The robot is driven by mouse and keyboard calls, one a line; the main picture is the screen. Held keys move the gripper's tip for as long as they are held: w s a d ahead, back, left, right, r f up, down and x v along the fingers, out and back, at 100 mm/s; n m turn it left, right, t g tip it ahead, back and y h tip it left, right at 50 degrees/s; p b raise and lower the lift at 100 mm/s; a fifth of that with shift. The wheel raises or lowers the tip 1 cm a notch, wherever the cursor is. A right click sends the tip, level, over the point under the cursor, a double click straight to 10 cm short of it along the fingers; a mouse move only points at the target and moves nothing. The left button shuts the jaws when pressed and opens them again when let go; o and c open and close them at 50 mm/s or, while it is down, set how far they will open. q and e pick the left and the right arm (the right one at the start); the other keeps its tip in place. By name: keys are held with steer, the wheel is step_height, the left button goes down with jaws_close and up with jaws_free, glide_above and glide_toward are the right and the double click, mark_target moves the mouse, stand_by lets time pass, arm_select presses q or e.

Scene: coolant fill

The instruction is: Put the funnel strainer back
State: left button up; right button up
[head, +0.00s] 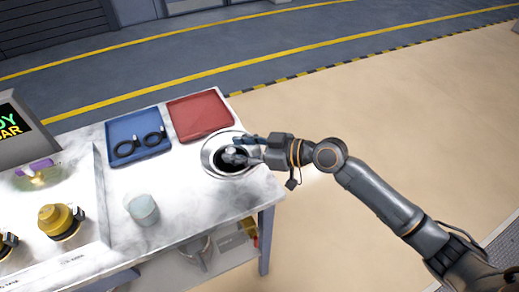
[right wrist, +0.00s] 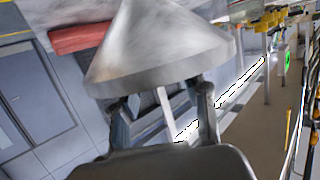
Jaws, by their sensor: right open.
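A metal cone that looks like the funnel strainer (right wrist: 160,50) fills the top middle of the right wrist view, with its wide rim towards my fingers. My right gripper (right wrist: 163,108) is open there, its fingers apart below the rim, with a thin pale strip showing between them. In the head view my right gripper (head: 241,148) is at a round metal ring with a dark inside (head: 208,157) near the right end of the table. A small grey shape is at the fingertips, and I cannot tell there whether it is strainer or finger. My left gripper is not in view.
An empty red tray (head: 200,118) and a blue tray (head: 118,135) holding black cable loops lie behind on the marble table (head: 185,190). A translucent beaker (head: 142,208) stands in front. A yellow-capped part (head: 62,222) and a screen (head: 22,135) are at left.

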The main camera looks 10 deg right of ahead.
steer(key=b+v, duration=0.2)
steer(key=v, duration=0.8)
